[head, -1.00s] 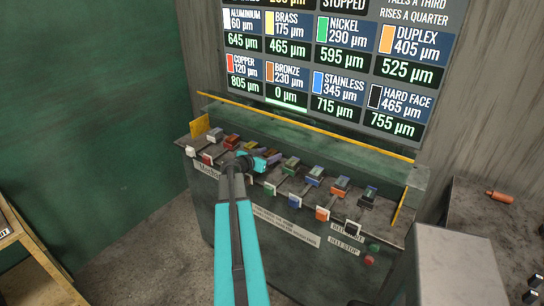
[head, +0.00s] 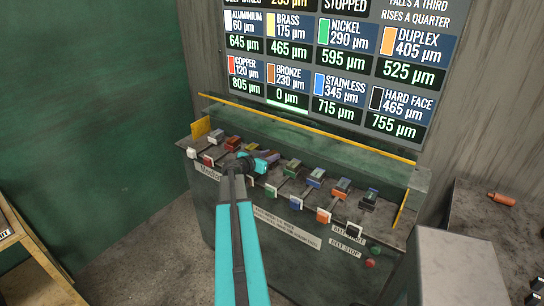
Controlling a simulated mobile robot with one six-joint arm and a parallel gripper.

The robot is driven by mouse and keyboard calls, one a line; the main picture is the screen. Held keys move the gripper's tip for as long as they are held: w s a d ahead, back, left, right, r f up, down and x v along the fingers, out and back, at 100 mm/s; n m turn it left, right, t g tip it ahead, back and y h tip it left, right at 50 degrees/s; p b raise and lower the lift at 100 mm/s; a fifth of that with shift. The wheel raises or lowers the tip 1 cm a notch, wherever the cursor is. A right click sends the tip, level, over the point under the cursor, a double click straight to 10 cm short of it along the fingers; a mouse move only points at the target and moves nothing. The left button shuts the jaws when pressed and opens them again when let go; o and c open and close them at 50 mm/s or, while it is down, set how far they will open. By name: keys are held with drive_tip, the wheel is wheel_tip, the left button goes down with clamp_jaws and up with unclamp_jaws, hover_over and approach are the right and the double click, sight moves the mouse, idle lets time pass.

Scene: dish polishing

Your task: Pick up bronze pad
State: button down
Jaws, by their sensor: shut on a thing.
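A row of coloured pads stands in slots along the sloping top of the console. The bronze pad appears to be the brownish one (head: 270,155) at my gripper, partly hidden by it. My gripper (head: 262,162), with teal fingers, is shut at the front of this pad. The small overlap and the angle hide exactly where the fingers grip. The pad still appears to be at its place in the row.
A green-tagged pad (head: 291,167) is close on the right, and blue and orange ones stand beyond it. A red-tagged pad (head: 212,158) is on the left. A yellow bar (head: 300,125) runs behind the row. A grey box (head: 455,265) stands at the right.

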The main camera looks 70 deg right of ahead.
wheel_tip(320, 180, up, 10)
drive_tip(key=b, duration=0.3)
idle(0.5)
idle(0.6)
